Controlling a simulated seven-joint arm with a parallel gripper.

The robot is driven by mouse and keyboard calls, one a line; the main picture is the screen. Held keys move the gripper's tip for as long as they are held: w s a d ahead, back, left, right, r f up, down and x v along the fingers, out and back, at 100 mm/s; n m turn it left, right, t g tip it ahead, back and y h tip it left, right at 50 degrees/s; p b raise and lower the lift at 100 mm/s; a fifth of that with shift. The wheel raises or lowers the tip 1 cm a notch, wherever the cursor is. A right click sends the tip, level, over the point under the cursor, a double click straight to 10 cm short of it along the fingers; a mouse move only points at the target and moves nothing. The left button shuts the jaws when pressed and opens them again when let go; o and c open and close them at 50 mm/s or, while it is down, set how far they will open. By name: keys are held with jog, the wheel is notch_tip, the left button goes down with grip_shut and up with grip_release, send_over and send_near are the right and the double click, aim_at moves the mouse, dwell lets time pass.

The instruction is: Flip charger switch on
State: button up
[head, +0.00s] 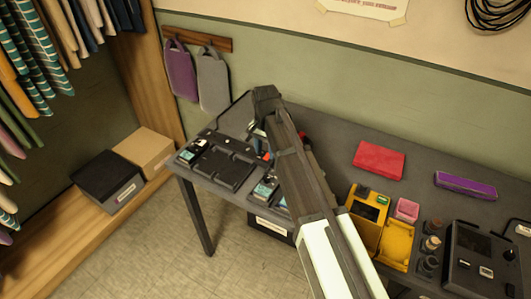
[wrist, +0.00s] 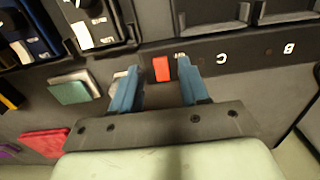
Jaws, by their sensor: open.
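The charger (head: 222,167) is a dark bank with bays on the left part of the table; some bays hold batteries. In the wrist view its dark front strip (wrist: 250,52) bears the letters C and B. A red rocker switch (wrist: 161,68) sits on that strip beside a small white label. My gripper (wrist: 158,68) is open, with one blue finger on each side of the red switch in the picture. Whether the fingers touch the charger I cannot tell. In the head view my arm hides much of the gripper and part of the charger.
A red cloth (head: 378,160), purple case (head: 465,185), open yellow box (head: 396,243), pink block (head: 405,208), small jars (head: 431,243) and a dark device (head: 480,255) stand right of my arm. A wall (head: 340,90) rises behind the table.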

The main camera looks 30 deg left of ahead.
jog(key=shift+f, duration=0.9)
grip_shut()
